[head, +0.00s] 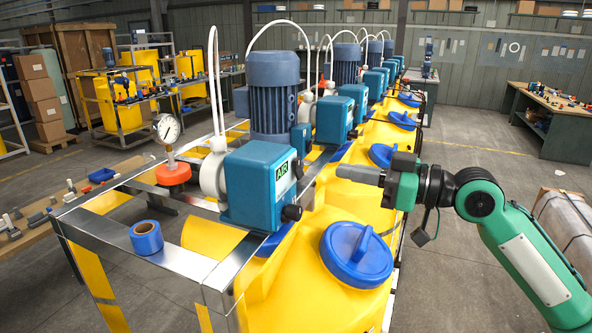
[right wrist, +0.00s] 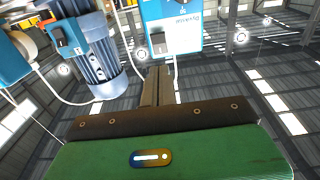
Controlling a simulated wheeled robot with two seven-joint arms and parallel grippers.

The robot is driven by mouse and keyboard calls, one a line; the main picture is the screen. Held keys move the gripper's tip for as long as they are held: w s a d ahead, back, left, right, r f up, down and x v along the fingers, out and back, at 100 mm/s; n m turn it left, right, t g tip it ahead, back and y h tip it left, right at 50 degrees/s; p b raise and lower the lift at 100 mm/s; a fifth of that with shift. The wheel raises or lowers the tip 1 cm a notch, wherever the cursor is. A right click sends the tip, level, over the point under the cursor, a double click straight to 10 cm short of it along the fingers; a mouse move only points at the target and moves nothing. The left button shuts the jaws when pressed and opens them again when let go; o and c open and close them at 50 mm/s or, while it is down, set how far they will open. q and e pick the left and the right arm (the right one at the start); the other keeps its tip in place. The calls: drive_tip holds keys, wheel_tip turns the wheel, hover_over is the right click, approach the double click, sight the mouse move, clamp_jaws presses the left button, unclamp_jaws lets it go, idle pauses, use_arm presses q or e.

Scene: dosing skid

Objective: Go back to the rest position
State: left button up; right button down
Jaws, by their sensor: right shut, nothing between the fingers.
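My right gripper (head: 340,172) reaches in from the right in the head view, at the end of my green arm. Its grey fingers point left, over the yellow tanks and close to the first teal dosing pump (head: 258,185). The fingers are together with nothing between them. In the right wrist view the shut fingers (right wrist: 157,85) extend ahead past the dark edge of the wrist, with a blue motor (right wrist: 95,60) and a pale blue pump box (right wrist: 172,25) beyond. I cannot tell whether the fingers touch anything. My left gripper is not in view.
A steel frame carries the pumps, a pressure gauge (head: 166,128) with an orange base and a blue tape roll (head: 146,238). A yellow tank (head: 318,285) with a blue lid (head: 357,254) stands below my right gripper. A workbench (head: 552,115) stands far right. The floor between is open.

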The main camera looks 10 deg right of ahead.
drive_tip(key=s+a+f+m+g+h, duration=0.15)
drive_tip(key=s+f+h, duration=0.25)
drive_tip(key=f, duration=1.2)
drive_tip(key=s+a+f+m+h, duration=0.2)
drive_tip(key=s+f+m+h, duration=0.1)
drive_tip(key=f, duration=1.3)
drive_tip(key=s+d+f+m+g+h, duration=0.2)
drive_tip(key=s+d+f+g+h, duration=0.15)
drive_tip(key=s+f, duration=0.6)
drive_tip(key=s+d+f+m+g+h, duration=0.2)
drive_tip(key=s+d+f+m+h, duration=0.3)
drive_tip(key=s, duration=0.7)
wheel_tip(320, 180, down, 35)
drive_tip(key=a+n, duration=0.2)
drive_tip(key=n, duration=0.1)
drive_tip(key=s+d+f+g, duration=0.1)
drive_tip(key=s+d+f, duration=0.1)
drive_tip(key=s+f, duration=0.6)
drive_tip(key=s+d+f+g, duration=0.1)
drive_tip(key=s+f, duration=0.7)
drive_tip(key=s, duration=0.2)
drive_tip(key=shift+s+d+f, duration=0.35)
drive_tip(key=shift+s+d, duration=0.05)
